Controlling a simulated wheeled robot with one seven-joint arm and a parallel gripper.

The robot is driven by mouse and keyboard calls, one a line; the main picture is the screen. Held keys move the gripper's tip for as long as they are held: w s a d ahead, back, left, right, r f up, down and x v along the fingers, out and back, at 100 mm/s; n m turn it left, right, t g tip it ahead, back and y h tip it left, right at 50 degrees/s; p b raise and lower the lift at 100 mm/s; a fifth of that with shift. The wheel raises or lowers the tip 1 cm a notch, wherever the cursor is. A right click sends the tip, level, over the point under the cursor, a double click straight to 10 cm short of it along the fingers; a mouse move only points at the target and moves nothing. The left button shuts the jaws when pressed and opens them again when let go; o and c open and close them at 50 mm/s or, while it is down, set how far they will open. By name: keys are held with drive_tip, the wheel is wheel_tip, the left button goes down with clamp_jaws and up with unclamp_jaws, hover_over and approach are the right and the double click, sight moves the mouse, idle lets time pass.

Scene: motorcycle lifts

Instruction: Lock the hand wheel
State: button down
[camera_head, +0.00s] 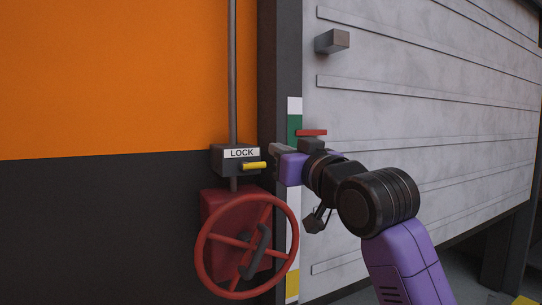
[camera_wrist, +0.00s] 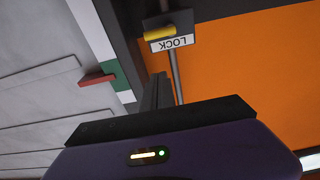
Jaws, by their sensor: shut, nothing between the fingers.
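The red hand wheel (camera_head: 199,255) stands upright on a red housing (camera_head: 216,203) at the lower middle of the head view, with a dark grip across it. Above it is a dark lock box with a LOCK label (camera_head: 241,153) and a yellow lever (camera_head: 254,165) pointing right. In the wrist view the label (camera_wrist: 172,43) is upside down, beside the yellow lever (camera_wrist: 160,34). My gripper (camera_head: 278,148) is shut and empty, just right of the lock box and slightly above the lever. Its fingers (camera_wrist: 155,92) show below the box in the wrist view; contact cannot be told.
A red pointer (camera_head: 311,132) lies at the green band of a white, green and yellow strip (camera_head: 294,122) on the dark post. A grey ribbed panel (camera_head: 430,90) fills the right. A vertical pipe (camera_head: 232,70) rises from the lock box along the orange wall (camera_head: 110,70).

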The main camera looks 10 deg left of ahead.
sight(256, 149)
drive_tip(key=w+a+p, duration=0.1)
drive_tip(key=w, duration=0.1)
drive_tip(key=w+a+f+p, duration=0.1)
drive_tip(key=w+a, duration=0.1)
drive_tip(key=w, duration=0.1)
drive_tip(key=w+a+p, duration=0.1)
drive_tip(key=w+a, duration=0.1)
drive_tip(key=shift+w+f+p, duration=0.15)
drive_tip(key=shift+f+p, duration=0.05)
drive_tip(key=shift+p, duration=0.1)
drive_tip(key=shift+d+f, duration=0.1)
drive_tip(key=shift+f, duration=0.55)
